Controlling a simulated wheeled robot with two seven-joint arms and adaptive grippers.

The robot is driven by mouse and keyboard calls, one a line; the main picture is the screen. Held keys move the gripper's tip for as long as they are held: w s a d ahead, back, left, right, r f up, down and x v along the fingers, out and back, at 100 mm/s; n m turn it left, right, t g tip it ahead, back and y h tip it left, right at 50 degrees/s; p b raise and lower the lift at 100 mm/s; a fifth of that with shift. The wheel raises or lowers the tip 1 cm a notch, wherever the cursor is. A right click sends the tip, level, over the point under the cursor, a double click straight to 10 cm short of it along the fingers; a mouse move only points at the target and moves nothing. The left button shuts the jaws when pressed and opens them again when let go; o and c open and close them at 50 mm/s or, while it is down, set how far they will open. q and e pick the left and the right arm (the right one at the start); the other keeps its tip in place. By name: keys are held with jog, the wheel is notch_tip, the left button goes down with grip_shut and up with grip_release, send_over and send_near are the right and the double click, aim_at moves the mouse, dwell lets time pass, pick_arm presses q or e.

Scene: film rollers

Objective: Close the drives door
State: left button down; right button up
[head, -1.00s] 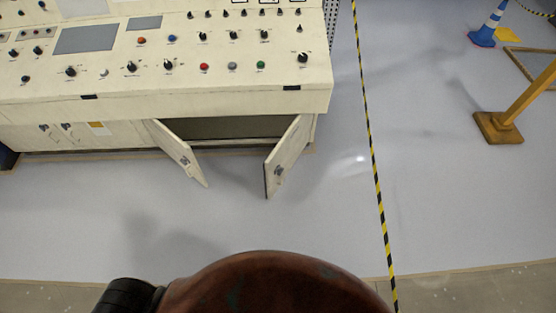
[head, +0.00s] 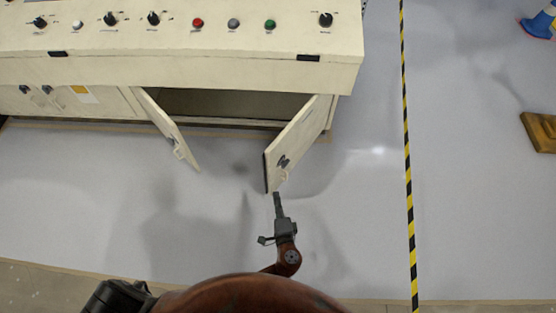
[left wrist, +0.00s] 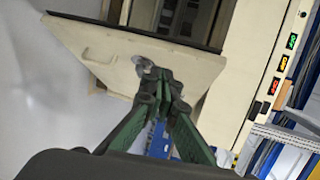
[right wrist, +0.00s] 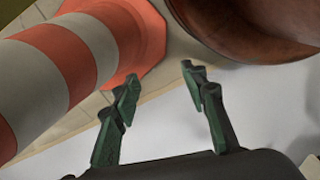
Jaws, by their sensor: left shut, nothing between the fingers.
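A cream control cabinet (head: 200,75) has a low compartment with two doors standing open. The left door (head: 165,125) and the right door (head: 296,143) both swing out toward me. I cannot tell from the lettering which is the drives door. My left gripper (head: 277,197) is shut and empty, just in front of the right door's lower outer corner. In the left wrist view a door panel (left wrist: 112,50) with a latch and a handle fills the upper left, behind the shut fingertips (left wrist: 160,75); contact is unclear. My right gripper (right wrist: 163,80) is open and empty, outside the head view.
An orange-and-white striped cone (right wrist: 75,65) stands close beside my right gripper. A black-and-yellow floor line (head: 407,150) runs right of the cabinet. The floor before the doors is clear.

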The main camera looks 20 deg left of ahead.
pick_arm(q)
jog(key=d+r+t+y+b, duration=0.1)
jog(key=d+r+t+b, duration=0.15)
jog(key=r, duration=0.45)
jog(key=b, duration=0.2)
send_near(271, 154)
jog(key=w+d, duration=0.2)
pick_arm(e)
notch_tip(271, 154, up, 8)
jog(key=w+a, duration=0.1)
pick_arm(q)
jog(key=shift+n, duration=0.3)
jog(key=w+a, duration=0.1)
jog(key=a, duration=0.1)
jog(key=w+a+b, duration=0.1)
jog(key=w+a, duration=0.1)
jog(key=shift+w+a+r, duration=0.1)
jog(key=shift+w+a, duration=0.05)
jog(key=shift+a, duration=0.2)
pick_arm(e)
jog(key=shift+w+a+f+t+y, duration=0.3)
jog(key=shift+w+a+f+t, duration=0.2)
jog(key=shift+w+a+f, duration=0.35)
jog(key=shift+w+a+f+t+y, duration=0.3)
jog(key=shift+w+a+f+t, duration=0.25)
jog(key=shift+w+f, duration=0.5)
pick_arm(q)
jog(key=shift+a, duration=0.1)
